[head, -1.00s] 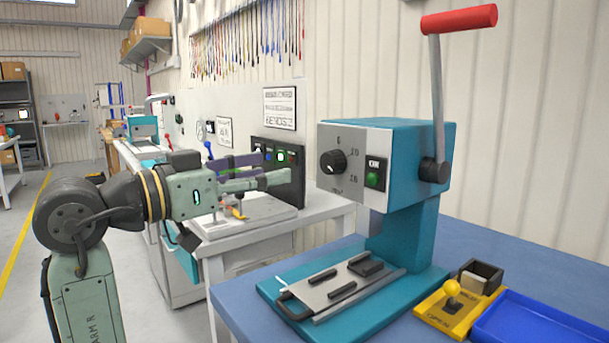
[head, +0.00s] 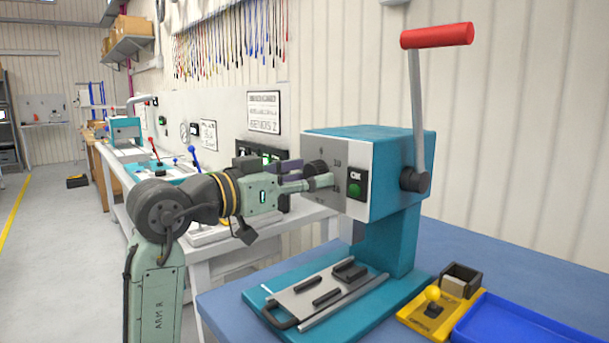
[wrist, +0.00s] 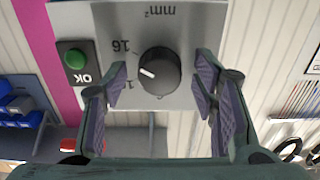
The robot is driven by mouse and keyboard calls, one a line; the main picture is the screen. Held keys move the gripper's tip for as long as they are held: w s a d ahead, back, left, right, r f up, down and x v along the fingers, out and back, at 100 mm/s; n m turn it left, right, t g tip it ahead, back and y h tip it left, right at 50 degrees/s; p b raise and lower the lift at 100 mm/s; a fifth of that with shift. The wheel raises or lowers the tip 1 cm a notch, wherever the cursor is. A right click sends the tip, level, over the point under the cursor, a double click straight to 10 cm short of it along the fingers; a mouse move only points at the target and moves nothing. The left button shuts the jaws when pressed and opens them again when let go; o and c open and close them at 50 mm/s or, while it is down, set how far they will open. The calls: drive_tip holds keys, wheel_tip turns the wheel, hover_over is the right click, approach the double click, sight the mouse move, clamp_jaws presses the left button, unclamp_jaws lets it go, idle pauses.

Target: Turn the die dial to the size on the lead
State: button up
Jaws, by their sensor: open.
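The black die dial (wrist: 160,72) is on the grey front plate of the teal press (head: 385,160). In the wrist view the picture is upside down, and the dial's white pointer mark points left and slightly up, toward the printed "16". Other numbers are partly hidden by a finger. My gripper (wrist: 160,85) is open, with one purple-padded finger on each side of the dial and gaps to it. In the head view my gripper (head: 318,178) reaches the front plate and partly covers the dial (head: 316,170). No lead is clearly visible.
A green OK button (head: 354,190) sits beside the dial. A long lever with a red handle (head: 437,36) rises at the press's right. A yellow block with a knob (head: 432,306) and a blue tray (head: 520,330) lie on the blue bench.

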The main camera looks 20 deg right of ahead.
drive_tip(key=shift+c, duration=0.6)
drive_tip(key=c, duration=1)
drive_tip(key=shift+c, duration=0.2)
drive_tip(key=shift+r+n, duration=0.1)
drive_tip(key=shift+n, duration=0.2)
drive_tip(key=n+p, duration=0.2)
drive_tip(key=shift+r+n, duration=0.1)
drive_tip(key=shift+n, duration=0.3)
drive_tip(key=n+p, duration=0.2)
drive_tip(key=n, duration=0.1)
drive_tip(key=shift+n, duration=0.3)
drive_tip(key=n+p, duration=0.3)
drive_tip(key=n, duration=0.1)
drive_tip(key=shift+n+p, duration=0.35)
drive_tip(key=shift+n, duration=0.05)
